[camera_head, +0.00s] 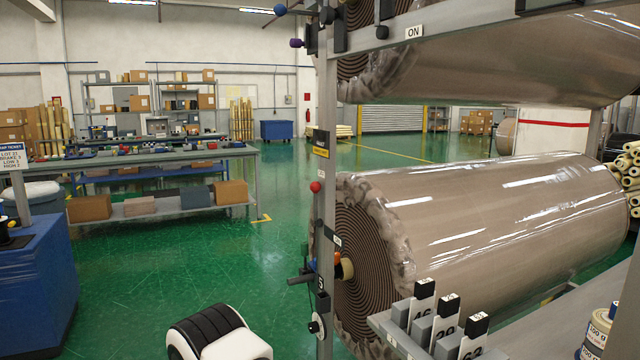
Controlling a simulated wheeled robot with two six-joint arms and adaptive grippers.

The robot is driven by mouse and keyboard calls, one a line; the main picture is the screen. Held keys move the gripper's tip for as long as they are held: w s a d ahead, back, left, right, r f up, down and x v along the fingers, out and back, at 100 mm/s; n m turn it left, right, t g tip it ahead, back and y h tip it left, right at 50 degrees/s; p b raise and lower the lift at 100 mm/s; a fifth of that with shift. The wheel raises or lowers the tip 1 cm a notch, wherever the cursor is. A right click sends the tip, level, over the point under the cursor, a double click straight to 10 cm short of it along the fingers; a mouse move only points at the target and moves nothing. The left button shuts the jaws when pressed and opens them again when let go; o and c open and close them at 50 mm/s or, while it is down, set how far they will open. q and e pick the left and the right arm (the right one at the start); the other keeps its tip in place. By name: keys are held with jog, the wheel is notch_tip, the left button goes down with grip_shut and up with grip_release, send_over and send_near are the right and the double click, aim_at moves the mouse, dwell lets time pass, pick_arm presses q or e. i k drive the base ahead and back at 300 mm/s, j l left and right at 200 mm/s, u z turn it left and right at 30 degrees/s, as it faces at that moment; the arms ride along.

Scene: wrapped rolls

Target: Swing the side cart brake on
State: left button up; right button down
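A grey upright post (325,220) stands beside a large plastic-wrapped roll (490,220). On the post are a red ball knob (316,187), a black handle (300,278) pointing left, and a small dial-like part (316,326) lower down. A small ON label (337,241) sits near the roll's core; another ON label (413,31) is on the upper beam. Purple (296,43) and blue (280,9) knobs stick out higher up. I cannot tell which part is the side cart brake, or its setting. Neither gripper shows; a black-and-white part, probably my arm, is at the bottom.
A blue cart-like block (38,280) stands at the left under a ticket sign (12,158). A grey workbench (150,160) with boxes is behind it. Numbered black-topped blocks (446,304) stand on a grey ledge at the lower right. The green floor left of the post is open.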

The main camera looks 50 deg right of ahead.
aim_at(315, 186)
jog(key=i+j+z, duration=0.2)
jog(key=i, duration=2.3)
jog(key=l, duration=0.1)
